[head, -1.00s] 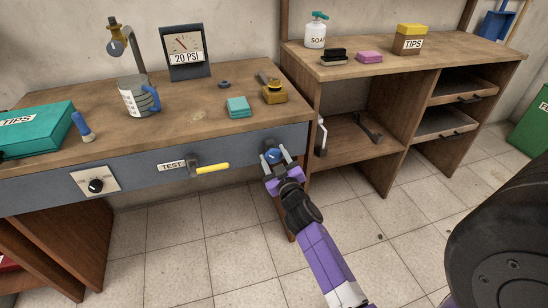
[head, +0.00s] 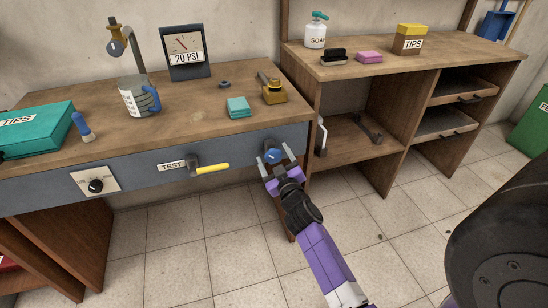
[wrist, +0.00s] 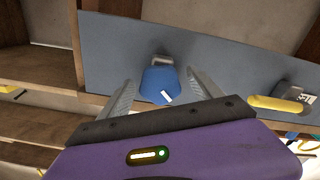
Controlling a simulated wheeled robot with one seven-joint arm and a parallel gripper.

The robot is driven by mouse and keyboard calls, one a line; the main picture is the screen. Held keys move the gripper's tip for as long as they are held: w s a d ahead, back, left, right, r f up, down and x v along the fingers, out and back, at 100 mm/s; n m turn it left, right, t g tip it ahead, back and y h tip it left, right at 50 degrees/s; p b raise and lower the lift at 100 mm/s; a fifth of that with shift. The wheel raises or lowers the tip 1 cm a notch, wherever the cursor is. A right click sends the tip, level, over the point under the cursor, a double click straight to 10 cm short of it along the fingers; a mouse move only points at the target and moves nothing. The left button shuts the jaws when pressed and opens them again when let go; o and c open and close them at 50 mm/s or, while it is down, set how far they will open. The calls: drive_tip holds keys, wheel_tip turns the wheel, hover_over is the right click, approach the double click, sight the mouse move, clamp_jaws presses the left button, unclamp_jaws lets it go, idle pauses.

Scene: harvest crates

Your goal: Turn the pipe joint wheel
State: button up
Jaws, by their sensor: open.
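The blue wheel (head: 273,155) sits on the grey front panel (head: 232,148) near its right end. It carries a short white mark, seen in the wrist view, where the wheel (wrist: 160,82) lies between my fingers. My gripper (head: 275,156) is open, with one finger on each side of the wheel. In the wrist view a gap shows between each finger and the wheel. My gripper (wrist: 162,95) partly hides the wheel's near side.
A yellow-handled lever (head: 212,168) by the TEST label sticks out left of the wheel. A black knob (head: 95,186) is further left. The bench top (head: 185,122) holds a jug, a gauge and a brass fitting (head: 271,90). A wooden shelf unit (head: 400,140) stands to the right.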

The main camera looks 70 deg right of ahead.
sight(275, 159)
drive_tip(key=b+v, duration=0.2)
drive_tip(key=v, duration=0.5)
drive_tip(key=shift+s+a, duration=0.25)
drive_tip(key=shift+w+d+r+m+p, duration=0.1)
drive_tip(key=shift+w+d+m+p, duration=0.85)
drive_tip(key=shift+m, duration=0.25)
drive_tip(key=shift+w+d+r+m+p, duration=0.1)
drive_tip(key=shift+w+d+m+p, duration=0.65)
drive_tip(key=shift+d+m, duration=0.35)
drive_tip(key=shift+w+d+m+p, duration=0.8)
drive_tip(key=shift+d+m+p, duration=0.1)
drive_tip(key=shift+m, duration=0.4)
